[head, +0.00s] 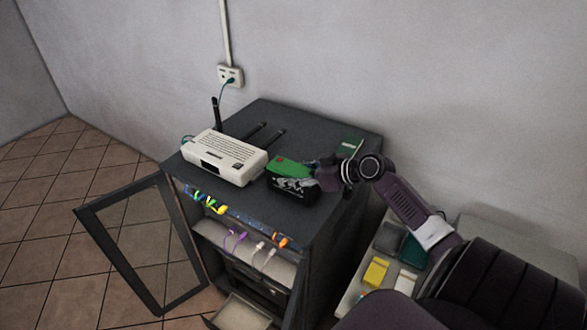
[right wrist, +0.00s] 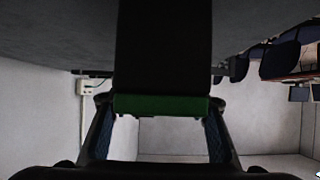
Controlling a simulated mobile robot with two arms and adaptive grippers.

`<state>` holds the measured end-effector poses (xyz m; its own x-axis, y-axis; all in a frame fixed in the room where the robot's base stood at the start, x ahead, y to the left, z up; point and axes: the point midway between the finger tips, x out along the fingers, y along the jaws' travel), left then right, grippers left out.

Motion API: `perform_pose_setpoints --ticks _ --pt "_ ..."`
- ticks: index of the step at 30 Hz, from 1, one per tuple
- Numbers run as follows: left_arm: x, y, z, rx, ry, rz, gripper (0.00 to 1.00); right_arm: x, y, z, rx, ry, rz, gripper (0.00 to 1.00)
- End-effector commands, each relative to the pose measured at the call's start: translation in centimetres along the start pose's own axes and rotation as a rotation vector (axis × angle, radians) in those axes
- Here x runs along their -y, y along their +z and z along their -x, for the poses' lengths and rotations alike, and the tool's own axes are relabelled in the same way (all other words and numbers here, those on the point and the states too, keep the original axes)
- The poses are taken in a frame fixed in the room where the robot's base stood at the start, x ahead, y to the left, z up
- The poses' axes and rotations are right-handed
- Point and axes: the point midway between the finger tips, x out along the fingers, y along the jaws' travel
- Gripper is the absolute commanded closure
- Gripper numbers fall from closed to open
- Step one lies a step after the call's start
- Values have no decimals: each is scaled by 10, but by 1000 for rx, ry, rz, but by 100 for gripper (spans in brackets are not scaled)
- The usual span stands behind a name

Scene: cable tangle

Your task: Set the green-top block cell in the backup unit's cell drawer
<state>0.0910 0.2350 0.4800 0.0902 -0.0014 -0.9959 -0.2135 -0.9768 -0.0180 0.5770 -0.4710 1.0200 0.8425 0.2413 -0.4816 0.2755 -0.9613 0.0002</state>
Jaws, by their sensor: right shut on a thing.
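The green-top block cell (head: 290,186), a black block with a green top, is at the cabinet's top surface, right of the white router. My right gripper (head: 322,176) is shut on its right end. I cannot tell whether the cell touches the surface. In the right wrist view the cell (right wrist: 160,104) shows as a dark block with a green band between the fingers. The backup unit (head: 262,284) is a dark box low inside the open cabinet. A pale, open tray-like part (head: 240,313), seemingly its drawer, juts out below, partly cut off by the frame. My left gripper is not seen.
The white router (head: 224,157) with black antennas stands on the cabinet (head: 318,218). The cabinet's framed door (head: 92,240) is swung open to the left. Coloured cables (head: 205,203) hang in the front. Several coloured blocks (head: 376,272) lie on a pale surface at right.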

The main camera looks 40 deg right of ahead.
Motion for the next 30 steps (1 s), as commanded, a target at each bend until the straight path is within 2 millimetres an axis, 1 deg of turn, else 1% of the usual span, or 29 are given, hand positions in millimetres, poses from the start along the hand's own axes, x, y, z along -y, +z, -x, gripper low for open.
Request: perform_pose_setpoints --ticks 1,7,8,12,23,26,30 --pt "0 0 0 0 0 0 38 -2 -7 1 -13 4 3 100" --pt "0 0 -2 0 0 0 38 -1 -5 1 -13 4 3 100" --pt "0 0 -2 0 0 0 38 0 1 -1 0 -1 0 54" --pt "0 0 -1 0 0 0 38 0 1 0 0 -1 -1 38" --pt "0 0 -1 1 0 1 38 0 0 2 1 0 -1 38" --pt "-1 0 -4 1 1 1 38 0 2 10 2 0 -1 38" --pt "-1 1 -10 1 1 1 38 0 3 30 3 0 2 38"
